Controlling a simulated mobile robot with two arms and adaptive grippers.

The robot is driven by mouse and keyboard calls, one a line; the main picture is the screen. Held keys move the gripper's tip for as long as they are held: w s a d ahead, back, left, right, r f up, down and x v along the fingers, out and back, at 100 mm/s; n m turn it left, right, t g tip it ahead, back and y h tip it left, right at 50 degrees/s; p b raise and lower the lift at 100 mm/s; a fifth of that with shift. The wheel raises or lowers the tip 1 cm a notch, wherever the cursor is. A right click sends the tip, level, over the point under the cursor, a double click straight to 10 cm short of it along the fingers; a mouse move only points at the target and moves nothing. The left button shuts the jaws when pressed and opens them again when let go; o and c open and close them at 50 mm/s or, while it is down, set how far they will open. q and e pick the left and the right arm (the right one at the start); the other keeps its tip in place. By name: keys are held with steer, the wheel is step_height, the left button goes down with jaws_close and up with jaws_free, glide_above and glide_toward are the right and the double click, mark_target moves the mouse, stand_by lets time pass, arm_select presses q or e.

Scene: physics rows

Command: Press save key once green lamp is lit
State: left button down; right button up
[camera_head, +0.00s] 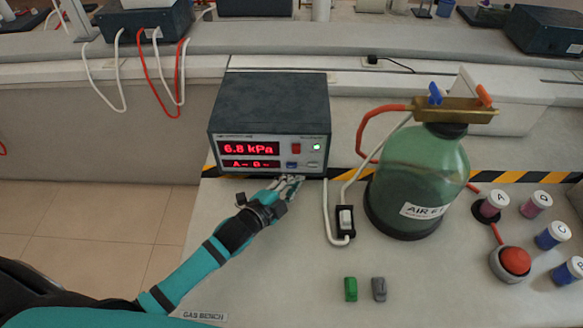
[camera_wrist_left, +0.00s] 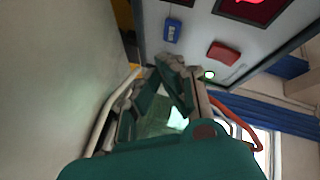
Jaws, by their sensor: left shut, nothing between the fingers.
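The pressure meter (camera_head: 268,110) is a dark box on the bench. Its red display (camera_head: 249,149) reads 6.8 kPa, with "A- B-" below. The green lamp (camera_head: 317,147) glows at the right of the panel; it also shows lit in the left wrist view (camera_wrist_left: 209,75). A red button (camera_head: 296,148) is beside it. A blue key (camera_head: 292,165) is low on the panel and also shows in the left wrist view (camera_wrist_left: 172,30); its label is too small to read. My left gripper (camera_head: 290,183) is shut and empty, just in front of and below the blue key, apparently apart from it.
A green glass bottle (camera_head: 422,175) with a brass valve head (camera_head: 455,110) stands right of the meter. A white switch (camera_head: 345,220) and cable lie between. A red push button (camera_head: 515,261), several capped jars, and green (camera_head: 351,289) and grey (camera_head: 379,289) blocks are on the bench.

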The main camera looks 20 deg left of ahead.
mark_target(300, 165)
arm_select(q)
steer(key=shift+w+a, duration=0.2)
steer(key=shift+w, duration=0.55)
arm_select(e)
steer(key=shift+s+d, duration=0.3)
steer(key=shift+s, duration=0.4)
steer(key=shift+w+a, duration=0.2)
steer(key=shift+a, duration=0.05)
arm_select(q)
steer(key=shift+w+r, duration=0.1)
steer(key=shift+w, duration=0.05)
steer(key=shift+w+a, duration=0.15)
steer(key=shift+w, duration=0.1)
arm_select(e)
steer(key=shift+d, duration=0.2)
arm_select(q)
steer(key=shift+w+a, duration=0.2)
steer(key=shift+w, duration=0.3)
stand_by(0.5)
steer(key=shift+w, duration=0.1)
arm_select(e)
steer(key=shift+a, duration=0.15)
